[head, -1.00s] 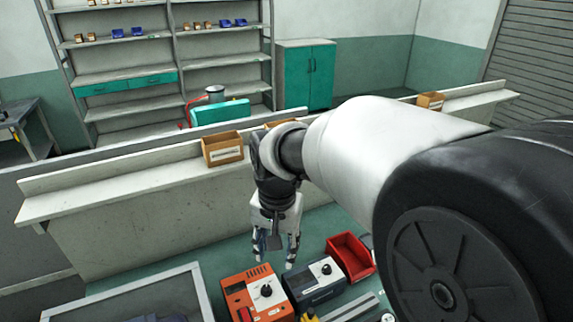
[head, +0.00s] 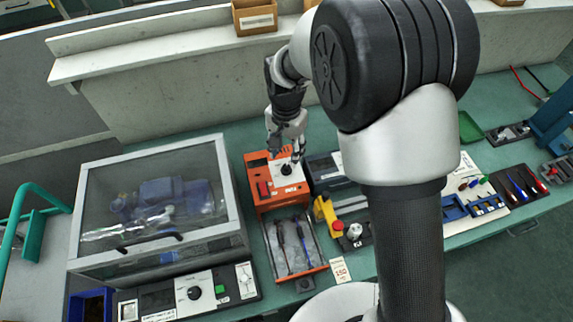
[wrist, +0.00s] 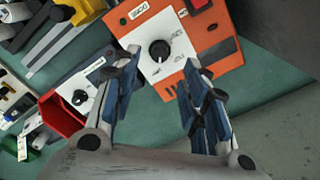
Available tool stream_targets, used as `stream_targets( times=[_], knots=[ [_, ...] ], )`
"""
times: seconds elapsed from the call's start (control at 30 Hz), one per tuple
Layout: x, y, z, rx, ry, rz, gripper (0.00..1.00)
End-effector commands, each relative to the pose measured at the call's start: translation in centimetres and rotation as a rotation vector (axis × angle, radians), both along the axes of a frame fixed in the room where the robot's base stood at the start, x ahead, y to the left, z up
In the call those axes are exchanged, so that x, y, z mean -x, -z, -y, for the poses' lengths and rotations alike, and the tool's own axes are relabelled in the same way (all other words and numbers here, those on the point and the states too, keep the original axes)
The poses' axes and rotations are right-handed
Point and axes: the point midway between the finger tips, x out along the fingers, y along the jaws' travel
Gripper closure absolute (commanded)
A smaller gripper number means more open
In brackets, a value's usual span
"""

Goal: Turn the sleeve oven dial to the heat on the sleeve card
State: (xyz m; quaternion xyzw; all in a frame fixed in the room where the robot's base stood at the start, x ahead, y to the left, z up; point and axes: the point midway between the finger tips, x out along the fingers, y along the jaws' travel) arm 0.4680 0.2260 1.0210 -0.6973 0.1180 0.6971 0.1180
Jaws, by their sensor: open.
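The sleeve oven looks to be the orange box (head: 252,166) on the bench, also in the wrist view (wrist: 216,50). Its black dial (wrist: 159,50) sits on a white plate with heat marks too small to read surely. The dial also shows in the head view (head: 286,170). A small card (head: 341,270) with a red number, perhaps 150, lies at the front right of the oven's drawer. My gripper (head: 287,154) is open and empty above the dial. In the wrist view the fingers (wrist: 160,65) stand either side of the dial, apart from it.
An open drawer (head: 268,240) with long tools extends from the orange box. A glass-lidded case (head: 231,190) stands left, a dark instrument (head: 325,172) right. A red bin (wrist: 62,118) shows in the wrist view. A wall ledge (head: 150,52) runs behind.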

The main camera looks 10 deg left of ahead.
Motion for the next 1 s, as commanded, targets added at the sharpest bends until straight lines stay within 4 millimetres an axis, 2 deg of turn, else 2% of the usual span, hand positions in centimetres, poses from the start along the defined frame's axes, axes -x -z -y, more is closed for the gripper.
stream_targets(
  times=[0.03,0.1,0.33,0.73,1.0],
  knots=[
    [0.1,1.5,0.1,0.002,0.000,-0.004,0.59],
    [0.1,2.8,0.0,0.001,0.000,-0.003,0.59],
    [0.1,5.6,0.0,0.001,0.000,-0.001,0.59],
    [0.0,6.2,0.0,0.000,0.000,0.000,0.59],
    [0.0,6.2,0.0,0.000,0.000,0.000,0.77]
  ],
)
